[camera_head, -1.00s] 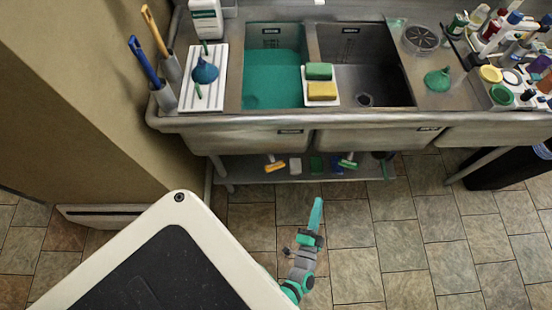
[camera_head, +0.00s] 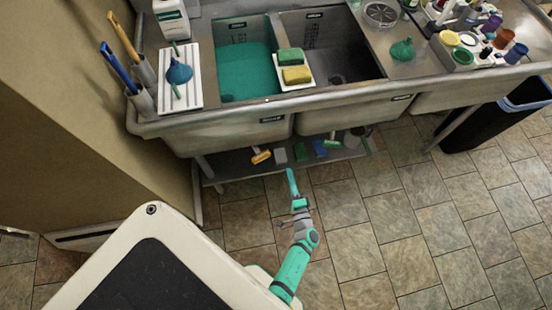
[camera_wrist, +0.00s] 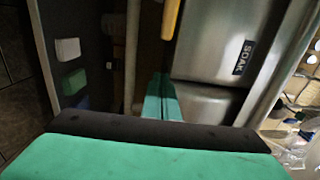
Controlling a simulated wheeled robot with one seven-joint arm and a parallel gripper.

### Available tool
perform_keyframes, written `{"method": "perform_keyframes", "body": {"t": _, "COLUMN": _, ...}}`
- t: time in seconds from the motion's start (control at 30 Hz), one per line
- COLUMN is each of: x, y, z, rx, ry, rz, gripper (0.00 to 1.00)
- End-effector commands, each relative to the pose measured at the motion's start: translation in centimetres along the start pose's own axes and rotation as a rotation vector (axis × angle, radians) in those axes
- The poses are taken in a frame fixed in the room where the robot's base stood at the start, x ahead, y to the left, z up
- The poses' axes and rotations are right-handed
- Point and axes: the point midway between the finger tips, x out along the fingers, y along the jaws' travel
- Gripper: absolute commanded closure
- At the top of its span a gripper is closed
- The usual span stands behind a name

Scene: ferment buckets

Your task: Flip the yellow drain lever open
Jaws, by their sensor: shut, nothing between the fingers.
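The yellow drain lever (camera_head: 261,156) hangs under the front of the left sink basin, which holds teal liquid (camera_head: 248,73). In the wrist view the yellow lever (camera_wrist: 172,18) shows at the top, beside the steel basin labelled SOAK (camera_wrist: 243,57). My gripper (camera_head: 290,172) is shut and empty. In the head view it is low and to the right of the lever, apart from it. In the wrist view the closed fingertips (camera_wrist: 161,88) point toward the lever, with a gap between them. The lever's upper end is cut off there.
A low shelf (camera_head: 235,169) under the sink holds several small blocks, including a white one (camera_head: 281,155). A dark bin (camera_head: 490,125) stands at the right. The tiled floor (camera_head: 400,220) in front is clear.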

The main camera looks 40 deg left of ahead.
Motion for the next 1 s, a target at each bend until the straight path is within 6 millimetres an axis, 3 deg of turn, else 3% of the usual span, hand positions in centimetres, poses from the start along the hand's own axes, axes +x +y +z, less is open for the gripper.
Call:
{"method": "perform_keyframes", "body": {"t": 0.17, "x": 1.2, "y": 0.0, "z": -0.1, "rx": -0.001, "ry": 0.002, "rz": -0.001, "gripper": 1.0}}
{"method": "perform_keyframes", "body": {"t": 0.73, "x": 10.1, "y": -0.1, "z": -0.3, "rx": -0.002, "ry": 0.005, "rz": -0.001, "gripper": 1.0}}
{"method": "perform_keyframes", "body": {"t": 1.0, "x": 8.8, "y": 0.0, "z": 2.6, "rx": -0.001, "ry": 0.006, "rz": 0.0, "gripper": 1.0}}
